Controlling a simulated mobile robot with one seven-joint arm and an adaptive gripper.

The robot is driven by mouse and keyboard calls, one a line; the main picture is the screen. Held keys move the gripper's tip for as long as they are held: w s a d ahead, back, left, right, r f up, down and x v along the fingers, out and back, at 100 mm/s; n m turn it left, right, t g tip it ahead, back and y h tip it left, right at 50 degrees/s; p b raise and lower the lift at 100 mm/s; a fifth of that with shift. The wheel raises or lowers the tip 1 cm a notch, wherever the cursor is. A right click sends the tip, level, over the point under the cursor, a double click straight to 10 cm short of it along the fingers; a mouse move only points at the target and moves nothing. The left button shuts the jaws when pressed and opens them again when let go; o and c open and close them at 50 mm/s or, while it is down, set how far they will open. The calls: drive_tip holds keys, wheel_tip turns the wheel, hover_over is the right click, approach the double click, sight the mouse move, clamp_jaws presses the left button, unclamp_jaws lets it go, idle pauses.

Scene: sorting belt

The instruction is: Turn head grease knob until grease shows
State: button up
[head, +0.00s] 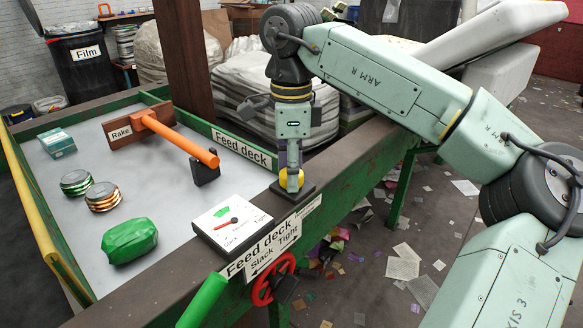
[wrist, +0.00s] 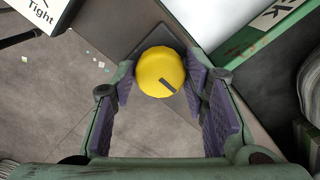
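The knob also shows in the head view (head: 291,180), partly hidden by my gripper (head: 292,168). My gripper points down over it, with a purple finger pad close on each side in the wrist view (wrist: 160,72). I cannot tell whether the pads press on it. I see no grease around the knob.
A red handwheel (head: 273,281) hangs below. An orange-handled rake (head: 180,136), cans (head: 103,196) and a green bundle (head: 130,241) are on the deck (head: 170,215).

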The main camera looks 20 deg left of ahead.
drive_tip(key=c, duration=0.7)
drive_tip(key=shift+m, duration=0.3)
drive_tip(key=m, duration=0.9)
idle(0.4)
drive_tip(key=o, duration=1.2)
